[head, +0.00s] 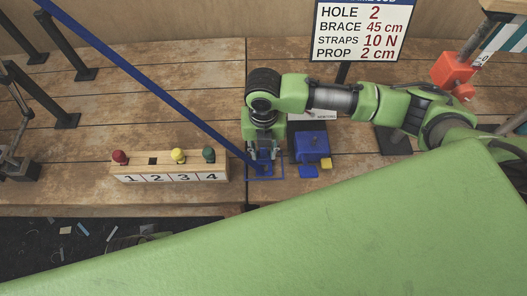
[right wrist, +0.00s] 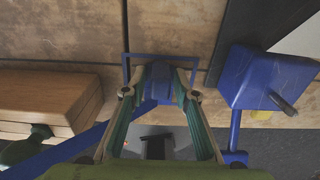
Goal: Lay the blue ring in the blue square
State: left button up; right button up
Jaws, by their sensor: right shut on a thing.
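My right gripper (head: 262,158) points down at the table beside the numbered block. It is shut on a blue piece (right wrist: 158,88) at the end of the long blue strap (head: 150,84), which I take to be the blue ring. The fingers cover much of it, so its ring shape does not show clearly. The blue square (head: 283,165) is a thin outline on the table around the gripper tips in the head view. Its far edge (right wrist: 160,55) shows in the right wrist view. I cannot tell whether the piece touches the table. My left gripper is not in view.
A wooden block (head: 170,169) numbered 1 to 4 stands left of the square, with red, yellow and green pegs. A blue box (head: 312,144) stands close on the right. A sign (head: 362,30) stands behind. The front table edge is near the square.

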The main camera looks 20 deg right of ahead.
jog(key=shift+f, duration=0.2)
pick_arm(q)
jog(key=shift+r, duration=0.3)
pick_arm(e)
jog(key=o, duration=1.1)
jog(key=shift+f, duration=0.1)
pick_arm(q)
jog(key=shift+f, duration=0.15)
pick_arm(e)
jog(key=shift+r, duration=0.4)
notch_tip(320, 180, up, 10)
jog(key=p, duration=0.3)
jog(key=shift+r, duration=0.15)
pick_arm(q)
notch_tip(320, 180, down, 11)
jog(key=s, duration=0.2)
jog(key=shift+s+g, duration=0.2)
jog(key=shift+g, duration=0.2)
pick_arm(e)
jog(key=shift+r, duration=0.6)
